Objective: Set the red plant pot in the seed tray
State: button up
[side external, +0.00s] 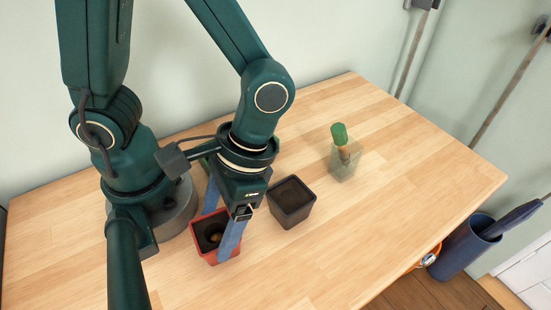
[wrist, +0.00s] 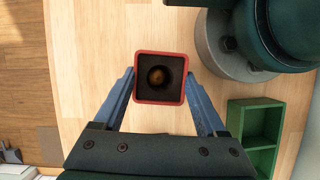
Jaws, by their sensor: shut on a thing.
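The red plant pot (side external: 204,246) is square, upright and dark inside, with a small round brown thing in it. It also shows in the wrist view (wrist: 160,95), between the blue fingers. My gripper (side external: 222,240) is shut on the pot, one finger on each side. I cannot tell whether the pot's base touches the table. The seed tray (wrist: 257,142) is green, with two compartments visible, and lies at the lower right of the wrist view, apart from the pot. In the side view my arm hides most of it.
A black square pot (side external: 291,203) stands just right of my gripper. A clear jar (side external: 344,165) with a green-topped item stands farther right. The table's right and front areas are bare. A dark blue bin (side external: 464,248) stands beyond the table's edge.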

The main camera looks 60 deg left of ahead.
jog(key=shift+r, duration=0.75)
notch_tip(320, 180, up, 3)
jog(key=shift+w+f, duration=0.1)
jog(key=shift+f, duration=0.05)
jog(key=w+a+r, duration=0.5)
jog(key=a+r, duration=0.1)
jog(key=a, duration=0.3)
jog(key=s+a+r+n, duration=0.1)
jog(key=s+a, duration=0.2)
jog(key=a, duration=0.5)
jog(key=s+a+r+n, duration=0.1)
jog(key=s+a, duration=0.1)
jog(key=a, duration=0.6)
jog(key=shift+h, duration=0.3)
jog(key=shift+w+d+f, duration=1.25)
jog(key=shift+d+f, duration=0.25)
jog(key=shift+f, duration=0.4)
jog(key=shift+w+d+f, duration=1.3)
jog(key=shift+d+f, duration=0.15)
jog(key=shift+f, duration=0.4)
jog(key=shift+w+d+f, duration=1.25)
jog(key=shift+d+f, duration=0.25)
jog(key=shift+f, duration=0.4)
